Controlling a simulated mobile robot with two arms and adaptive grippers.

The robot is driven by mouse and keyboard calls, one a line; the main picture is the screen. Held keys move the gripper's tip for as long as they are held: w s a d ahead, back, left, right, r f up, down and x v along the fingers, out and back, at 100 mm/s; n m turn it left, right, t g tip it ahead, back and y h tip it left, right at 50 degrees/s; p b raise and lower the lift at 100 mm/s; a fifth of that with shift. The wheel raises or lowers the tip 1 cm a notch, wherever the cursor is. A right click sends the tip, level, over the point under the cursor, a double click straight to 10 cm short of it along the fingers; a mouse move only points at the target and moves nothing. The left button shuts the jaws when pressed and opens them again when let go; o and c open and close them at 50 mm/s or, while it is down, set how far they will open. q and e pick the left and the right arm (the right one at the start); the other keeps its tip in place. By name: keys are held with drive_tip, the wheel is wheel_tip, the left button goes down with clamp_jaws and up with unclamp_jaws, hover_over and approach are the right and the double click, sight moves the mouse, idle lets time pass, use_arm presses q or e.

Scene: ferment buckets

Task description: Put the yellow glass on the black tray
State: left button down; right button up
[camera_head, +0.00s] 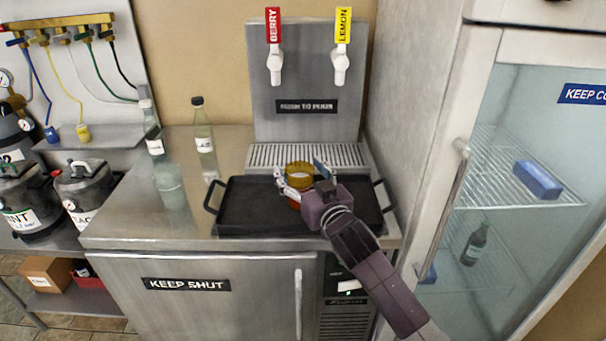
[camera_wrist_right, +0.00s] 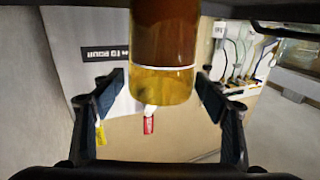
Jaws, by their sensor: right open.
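The yellow glass (camera_head: 299,170) is an amber tumbler, upright at the back middle of the black tray (camera_head: 250,207) in the head view. My right gripper (camera_head: 304,181) reaches in from the front right with its fingers around the glass. In the wrist view, the glass (camera_wrist_right: 163,60) shows upside down between the two open fingers (camera_wrist_right: 160,84), with a gap on each side. The gripper hides part of the glass's lower side, so I cannot tell for sure whether its base touches the tray. My left gripper is not in view.
A tap panel with berry (camera_head: 274,45) and lemon (camera_head: 342,45) handles stands behind the tray, above a drip grate (camera_head: 262,156). A clear glass (camera_head: 169,185) and two bottles (camera_head: 203,135) stand left. A glass-door fridge (camera_head: 530,150) is at right.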

drive_tip(key=v, duration=1.2)
drive_tip(key=shift+b, duration=0.4)
